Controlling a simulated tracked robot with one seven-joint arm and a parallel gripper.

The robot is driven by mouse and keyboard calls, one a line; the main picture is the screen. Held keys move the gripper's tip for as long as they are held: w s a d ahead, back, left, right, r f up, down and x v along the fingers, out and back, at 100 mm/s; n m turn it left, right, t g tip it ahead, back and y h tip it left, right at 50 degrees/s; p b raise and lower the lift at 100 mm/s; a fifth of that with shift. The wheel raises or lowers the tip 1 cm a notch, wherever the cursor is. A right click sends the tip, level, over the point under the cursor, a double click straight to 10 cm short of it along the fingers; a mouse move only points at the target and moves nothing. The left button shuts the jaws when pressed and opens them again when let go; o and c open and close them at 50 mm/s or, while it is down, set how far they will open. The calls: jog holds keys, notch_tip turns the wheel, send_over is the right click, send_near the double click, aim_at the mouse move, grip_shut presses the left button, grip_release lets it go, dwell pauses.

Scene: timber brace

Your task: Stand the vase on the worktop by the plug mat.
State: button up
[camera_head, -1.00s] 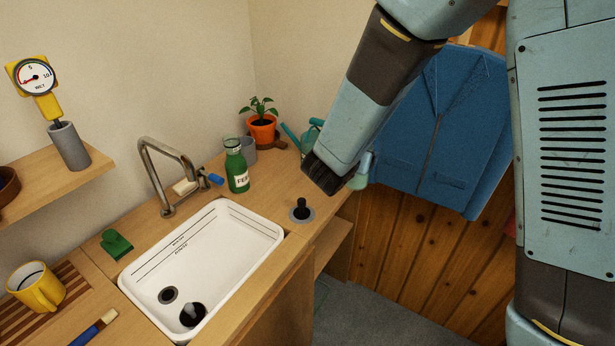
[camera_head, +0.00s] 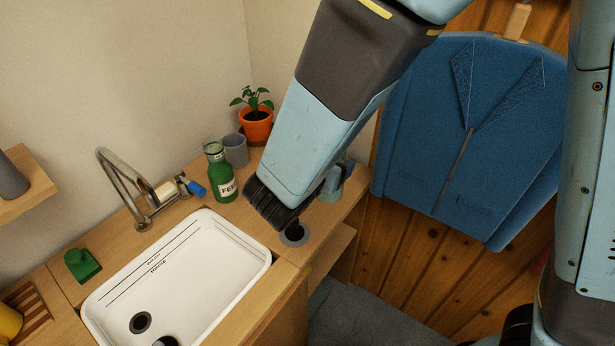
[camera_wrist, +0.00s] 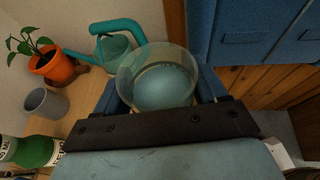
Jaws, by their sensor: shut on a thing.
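The vase (camera_wrist: 158,88) is a clear, pale green glass cylinder, seen from above in the wrist view with its open rim up. My gripper (camera_wrist: 160,97) is shut on it, one finger at each side. In the head view the vase (camera_head: 334,186) shows only partly behind my wrist, over the right end of the worktop (camera_head: 345,205). I cannot tell whether its base touches the wood. The plug mat (camera_head: 285,240) is a small grey disc with a black plug on it, just below my wrist and to the lower left of the vase.
A teal watering can (camera_wrist: 118,50) stands close behind the vase. A potted plant (camera_head: 256,125), a grey cup (camera_head: 235,150) and a green bottle (camera_head: 222,175) stand to the left. The white sink (camera_head: 190,280) lies nearer. A blue jacket (camera_head: 470,130) hangs at right, beyond the worktop's edge.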

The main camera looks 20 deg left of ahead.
jog(key=shift+w+a+f, duration=1.35)
jog(key=shift+f, duration=0.6)
jog(key=shift+w+a+f, duration=1.35)
jog(key=shift+w+f, duration=0.05)
jog(key=shift+f, duration=0.6)
jog(key=shift+w+a+f, duration=1.35)
jog(key=shift+f, duration=0.6)
jog(key=shift+f, duration=0.1)
jog(key=o, duration=1.5)
jog(key=shift+o, duration=0.2)
jog(key=v, duration=1.2)
